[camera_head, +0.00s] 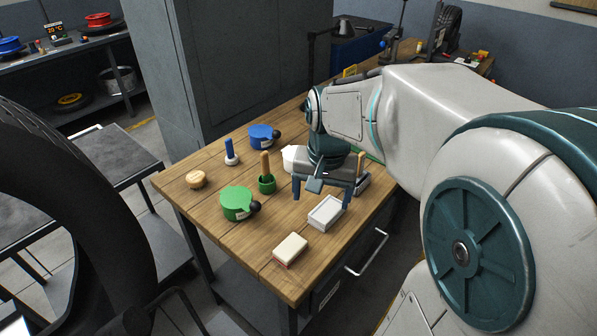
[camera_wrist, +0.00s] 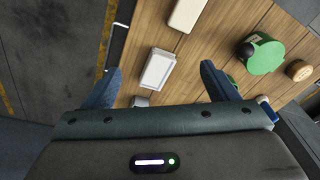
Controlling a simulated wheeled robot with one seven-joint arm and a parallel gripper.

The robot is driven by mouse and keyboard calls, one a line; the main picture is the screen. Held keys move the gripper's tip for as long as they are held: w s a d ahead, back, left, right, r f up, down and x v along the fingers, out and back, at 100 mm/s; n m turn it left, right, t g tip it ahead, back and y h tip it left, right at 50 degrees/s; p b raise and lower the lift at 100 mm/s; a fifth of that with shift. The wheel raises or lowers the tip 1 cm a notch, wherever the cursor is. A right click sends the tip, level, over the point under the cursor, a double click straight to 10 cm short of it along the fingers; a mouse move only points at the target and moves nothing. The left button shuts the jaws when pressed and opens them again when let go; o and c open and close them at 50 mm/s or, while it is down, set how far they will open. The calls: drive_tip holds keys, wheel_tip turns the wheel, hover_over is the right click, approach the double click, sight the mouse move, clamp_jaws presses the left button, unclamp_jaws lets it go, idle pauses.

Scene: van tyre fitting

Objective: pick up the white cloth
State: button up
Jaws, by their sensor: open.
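The white cloth (camera_head: 325,213) appears as a flat, folded-looking white rectangle with a pale grey edge, lying on the wooden workbench (camera_head: 222,165). In the wrist view the white cloth (camera_wrist: 157,68) shows between the two fingers, beyond the palm. My gripper (camera_head: 322,193) points down, open and empty, just behind the cloth in the head view. Its fingers also show in the wrist view (camera_wrist: 161,73), spread wider than the cloth. I see no contact with the cloth. The exact height of the fingertips above the bench is hard to tell.
A cream block (camera_head: 290,249) with a red underside lies nearer the bench's front corner. A green round container (camera_head: 236,203), green cup with wooden handle (camera_head: 267,183), wooden disc (camera_head: 196,179) and blue container (camera_head: 262,136) stand left. A white object (camera_head: 289,158) is partly hidden behind my gripper.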

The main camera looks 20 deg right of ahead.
drive_tip(key=w+d+f+m+g, duration=0.1)
drive_tip(key=w+d+f+m, duration=0.1)
drive_tip(key=w+d+m, duration=0.55)
drive_tip(key=n, duration=0.2)
hover_over(327, 209)
wheel_tip(327, 209, down, 9)
drive_tip(key=shift+s+f+p, duration=0.1)
drive_tip(key=shift+s+p, duration=0.05)
drive_tip(key=shift+p, duration=0.25)
drive_tip(key=shift+f+p, duration=0.45)
drive_tip(key=shift+f, duration=2.2)
drive_tip(key=c, duration=1.1)
